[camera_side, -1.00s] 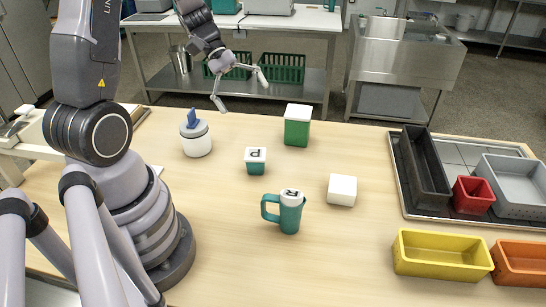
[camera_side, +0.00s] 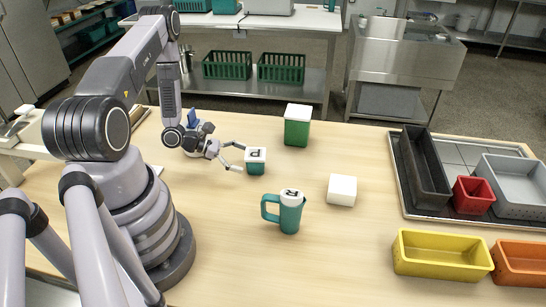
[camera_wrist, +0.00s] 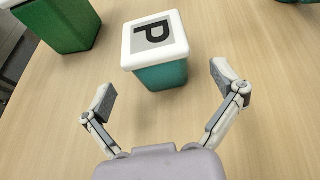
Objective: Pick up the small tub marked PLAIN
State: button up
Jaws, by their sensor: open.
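The small tub (camera_side: 256,163) is teal with a white lid that bears a dark letter P on a grey label. It stands upright on the wooden table. In the wrist view the tub (camera_wrist: 160,75) is at top centre, just beyond the fingertips. My gripper (camera_side: 238,156) is low over the table, left of the tub in the side view. In the wrist view my gripper (camera_wrist: 164,88) is open and empty, its two fingers spread wider than the tub. The fingers look apart from the tub. The word PLAIN cannot be read; only the P shows.
A green tub with white lid (camera_side: 297,126) stands behind. A teal jug marked R (camera_side: 289,212) and a white block (camera_side: 342,190) stand in front and right. Yellow (camera_side: 442,262) and orange bins are at right.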

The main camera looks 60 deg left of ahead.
aim_at(256, 162)
jog(key=x, duration=0.4)
jog(key=shift+w+d, duration=0.1)
jog(key=shift+d, duration=0.05)
jog(key=c, duration=1.3)
